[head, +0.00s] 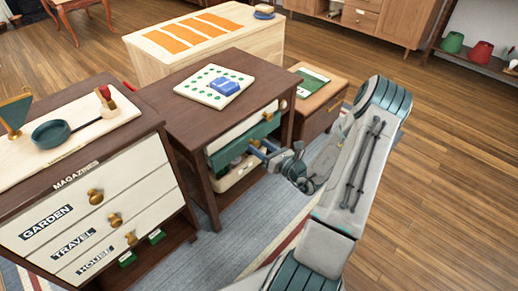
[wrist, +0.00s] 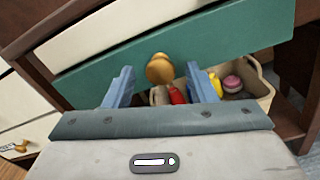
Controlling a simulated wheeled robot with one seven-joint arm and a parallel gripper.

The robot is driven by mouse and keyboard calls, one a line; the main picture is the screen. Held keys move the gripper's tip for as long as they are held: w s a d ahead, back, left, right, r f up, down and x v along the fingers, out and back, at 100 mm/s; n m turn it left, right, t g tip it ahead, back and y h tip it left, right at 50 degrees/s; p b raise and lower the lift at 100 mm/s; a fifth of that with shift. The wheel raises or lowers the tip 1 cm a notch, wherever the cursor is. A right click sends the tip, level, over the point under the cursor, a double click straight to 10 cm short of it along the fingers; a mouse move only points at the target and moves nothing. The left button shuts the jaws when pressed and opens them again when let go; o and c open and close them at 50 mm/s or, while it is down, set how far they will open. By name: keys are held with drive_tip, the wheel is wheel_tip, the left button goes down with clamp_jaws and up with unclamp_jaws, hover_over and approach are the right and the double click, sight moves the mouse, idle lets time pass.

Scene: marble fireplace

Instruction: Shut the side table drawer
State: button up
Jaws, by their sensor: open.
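The side table (head: 190,85) stands in the middle of the head view, with a dark brown top and frame. It has a cream upper drawer (head: 248,127) and a green drawer (head: 229,155) below it. The green drawer front (wrist: 215,48) spans the wrist view and has a round brass knob (wrist: 160,69). How far the drawer stands out is hard to tell. My gripper (head: 263,150) is at the green front. In the wrist view its blue fingers (wrist: 160,72) are open, one on each side of the knob, with nothing clearly held.
A basket (wrist: 262,92) with small coloured items sits below the green drawer. A magazine cabinet (head: 95,200) with labelled drawers stands to the left. A small brown cabinet (head: 318,105) stands close on the right. Open wooden floor (head: 440,150) lies farther right.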

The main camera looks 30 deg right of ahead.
sight(251, 140)
drive_tip(key=shift+w+a, duration=0.2)
drive_tip(key=shift+w, duration=0.4)
clamp_jaws()
drive_tip(key=x, duration=0.4)
drive_tip(key=shift+p, duration=0.4)
drive_tip(key=shift+c, duration=2.1)
unclamp_jaws()
drive_tip(key=shift+r, duration=0.1)
drive_tip(key=o, duration=0.4)
drive_tip(key=shift+w+a, duration=0.1)
